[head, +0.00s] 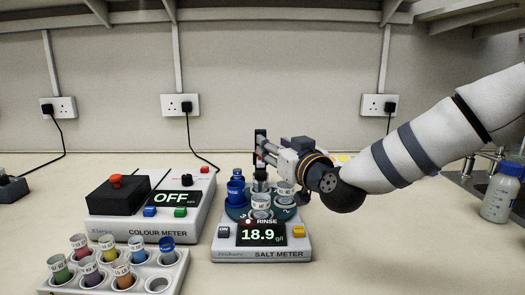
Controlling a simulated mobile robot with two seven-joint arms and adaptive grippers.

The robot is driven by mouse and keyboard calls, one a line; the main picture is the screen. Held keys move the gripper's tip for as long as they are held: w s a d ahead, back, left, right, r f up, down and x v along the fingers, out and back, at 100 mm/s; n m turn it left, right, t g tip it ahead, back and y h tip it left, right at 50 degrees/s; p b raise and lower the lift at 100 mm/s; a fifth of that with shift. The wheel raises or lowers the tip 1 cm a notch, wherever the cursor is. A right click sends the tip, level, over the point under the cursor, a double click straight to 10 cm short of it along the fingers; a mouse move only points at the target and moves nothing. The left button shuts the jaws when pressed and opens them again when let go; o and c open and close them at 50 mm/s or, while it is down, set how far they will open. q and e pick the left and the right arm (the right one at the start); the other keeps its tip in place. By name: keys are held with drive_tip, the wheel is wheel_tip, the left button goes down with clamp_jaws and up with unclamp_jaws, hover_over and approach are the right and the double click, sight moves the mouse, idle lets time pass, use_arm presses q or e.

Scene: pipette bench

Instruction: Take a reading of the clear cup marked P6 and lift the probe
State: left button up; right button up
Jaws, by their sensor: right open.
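The salt meter (262,254) stands mid-bench, its display (262,235) reading 18.9 g/l under a lit red dot and the word RINSE. Several small cups sit on its dark teal round holder; their labels are too small to read, so I cannot tell which is P6. A clear cup (262,205) is at the front, another (286,190) to the right, a blue one (235,192) to the left. A dark upright part (260,140), probably the probe, rises behind them. My right gripper (266,152) is open beside it; contact is unclear. My left gripper is out of view.
The colour meter (157,235), showing OFF, stands left of the salt meter. A white rack (180,270) with several coloured vials is at the front left. A blue-capped bottle (500,195) stands far right.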

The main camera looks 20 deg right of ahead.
approach(263, 161)
drive_tip(key=shift+w+a+r, duration=0.25)
drive_tip(key=shift+w+r, duration=0.75)
drive_tip(key=shift+w, duration=0.15)
drive_tip(key=shift+w+f+b, duration=0.35)
drive_tip(key=shift+w, duration=0.4)
drive_tip(key=w, duration=0.3)
drive_tip(key=w+b, duration=0.1)
drive_tip(key=w, duration=0.1)
drive_tip(key=shift+a+r, duration=0.15)
drive_tip(key=shift+a, duration=0.25)
drive_tip(key=shift+w+r, duration=0.15)
drive_tip(key=shift+w, duration=0.25)
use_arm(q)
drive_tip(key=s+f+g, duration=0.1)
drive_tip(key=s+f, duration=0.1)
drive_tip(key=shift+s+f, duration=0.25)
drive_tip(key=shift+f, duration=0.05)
use_arm(e)
drive_tip(key=shift+w+r, duration=0.1)
drive_tip(key=shift+r, duration=0.1)
clamp_jaws()
